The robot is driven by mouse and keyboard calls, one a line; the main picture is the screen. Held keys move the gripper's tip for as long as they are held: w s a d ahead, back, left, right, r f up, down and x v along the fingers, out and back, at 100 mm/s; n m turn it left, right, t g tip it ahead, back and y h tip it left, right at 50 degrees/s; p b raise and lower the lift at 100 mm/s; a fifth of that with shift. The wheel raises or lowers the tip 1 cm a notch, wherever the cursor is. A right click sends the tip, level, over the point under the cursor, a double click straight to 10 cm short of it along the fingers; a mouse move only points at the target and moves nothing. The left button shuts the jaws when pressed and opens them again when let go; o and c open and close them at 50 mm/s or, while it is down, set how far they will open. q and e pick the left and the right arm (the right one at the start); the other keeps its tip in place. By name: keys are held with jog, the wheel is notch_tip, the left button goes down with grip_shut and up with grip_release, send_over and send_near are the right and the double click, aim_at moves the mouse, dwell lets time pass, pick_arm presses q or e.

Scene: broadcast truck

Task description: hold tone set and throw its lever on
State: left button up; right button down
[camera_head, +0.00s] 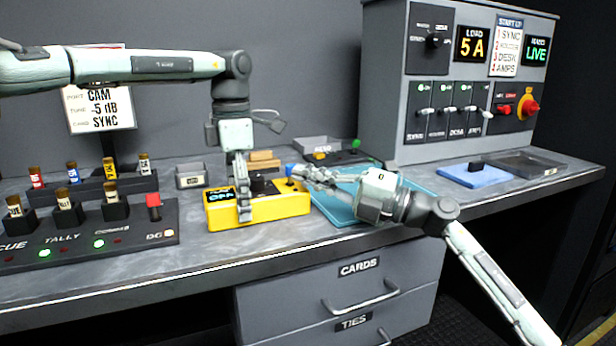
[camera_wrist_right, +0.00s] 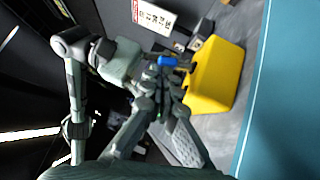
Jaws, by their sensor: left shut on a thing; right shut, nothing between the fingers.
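The yellow tone set (camera_head: 275,208) stands on the bench, with a small display on its left end that seems to read OFF and a dark knob on top. My left gripper (camera_head: 243,200) reaches down from above and is shut on the tone set near its display end. A blue-tipped lever (camera_head: 290,170) shows at the right end of the set. My right gripper (camera_head: 305,175) is shut and empty beside the lever; contact cannot be told. In the right wrist view, the blue tip (camera_wrist_right: 167,61) is just beyond the fingers, beside the yellow set (camera_wrist_right: 215,77).
A teal mat (camera_head: 335,208) lies right of the set. A panel with labelled plugs (camera_head: 100,225) and a red switch stands left. A grey cabinet (camera_head: 385,90) with levers and a red-yellow knob rises behind. A blue pad (camera_head: 475,176) and a tray (camera_head: 525,163) lie right.

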jog(key=shift+w+r+m+h, duration=0.15)
jog(key=shift+r+m+h, duration=0.1)
jog(key=shift+m+h, duration=0.05)
jog(key=shift+w+r+m+h, duration=0.15)
jog(key=shift+m+h, duration=0.15)
jog(key=shift+w+a+r, duration=0.15)
jog(key=shift+w+r, duration=0.15)
jog(key=shift+w, duration=0.05)
jog(key=shift+s, duration=0.35)
jog(key=s+d+r, duration=0.3)
jog(key=s+d, duration=0.4)
jog(key=d, duration=0.3)
jog(key=shift+r, duration=0.25)
